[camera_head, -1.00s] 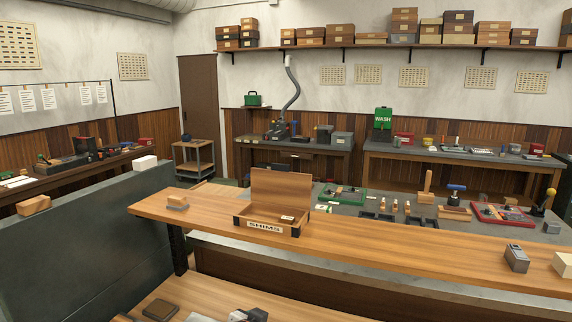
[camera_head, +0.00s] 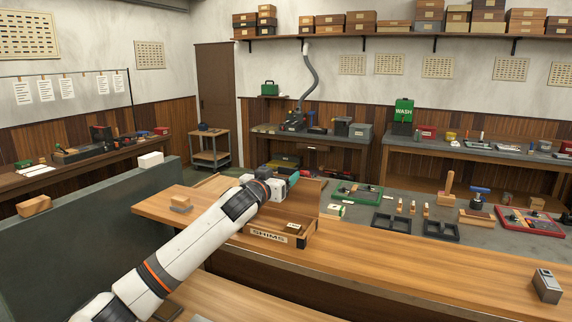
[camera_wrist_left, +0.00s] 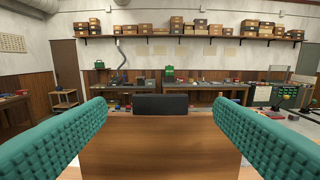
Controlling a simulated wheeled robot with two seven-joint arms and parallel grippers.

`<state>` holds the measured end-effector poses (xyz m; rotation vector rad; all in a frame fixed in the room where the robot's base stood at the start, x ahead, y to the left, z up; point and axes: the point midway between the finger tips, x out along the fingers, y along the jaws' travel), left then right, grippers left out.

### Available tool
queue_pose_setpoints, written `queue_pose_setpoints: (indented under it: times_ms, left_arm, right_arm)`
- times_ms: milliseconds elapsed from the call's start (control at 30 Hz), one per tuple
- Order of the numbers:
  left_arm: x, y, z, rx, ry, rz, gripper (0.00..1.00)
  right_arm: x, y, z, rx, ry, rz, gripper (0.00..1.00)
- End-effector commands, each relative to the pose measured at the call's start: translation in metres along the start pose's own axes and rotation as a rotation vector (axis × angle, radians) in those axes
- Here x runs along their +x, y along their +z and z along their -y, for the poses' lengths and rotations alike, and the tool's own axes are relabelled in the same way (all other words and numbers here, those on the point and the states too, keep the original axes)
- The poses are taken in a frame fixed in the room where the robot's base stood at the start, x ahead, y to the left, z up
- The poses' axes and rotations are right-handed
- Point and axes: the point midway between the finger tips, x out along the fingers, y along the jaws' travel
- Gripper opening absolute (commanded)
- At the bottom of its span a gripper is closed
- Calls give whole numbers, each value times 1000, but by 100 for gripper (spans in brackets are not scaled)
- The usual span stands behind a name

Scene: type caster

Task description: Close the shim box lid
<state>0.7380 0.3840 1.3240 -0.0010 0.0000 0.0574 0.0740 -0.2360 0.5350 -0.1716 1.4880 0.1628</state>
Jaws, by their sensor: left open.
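The wooden shim box (camera_head: 268,236) sits on the raised wooden shelf, with a SHIMS label on its front. Its lid (camera_head: 308,198) stands open, upright at the back of the box, and a small labelled item lies inside. My left arm reaches over the box's left side and covers part of the lid. My left gripper (camera_head: 291,180) is at the lid's upper edge, open and empty. In the left wrist view its two green textured fingers (camera_wrist_left: 160,135) are wide apart, with a wooden panel, seemingly the lid, below and between them. I cannot tell whether they touch it. My right gripper is not in view.
A grey metal block (camera_head: 546,286) is at the far right. Black trays (camera_head: 390,222) and a green tray (camera_head: 357,193) lie on the bench behind.

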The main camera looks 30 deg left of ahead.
Motion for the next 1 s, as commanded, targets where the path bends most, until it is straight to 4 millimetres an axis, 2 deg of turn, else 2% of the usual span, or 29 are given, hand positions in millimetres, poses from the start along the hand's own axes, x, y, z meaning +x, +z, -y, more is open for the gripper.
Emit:
queue_pose_setpoints:
  times_ms: [100,300,733,767,1000]
  left_arm:
    - [20,4,0,-1,1,-1,76]
    - [41,1,0,-1,0,-1,76]
    - [49,-1,0,1,-1,0,76]
    - [49,-1,0,1,-1,0,75]
    - [49,-1,0,1,0,0,35]
  right_arm:
    - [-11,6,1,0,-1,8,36]
    - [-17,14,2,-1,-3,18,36]
    - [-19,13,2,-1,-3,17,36]
    - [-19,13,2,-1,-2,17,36]
    - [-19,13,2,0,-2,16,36]
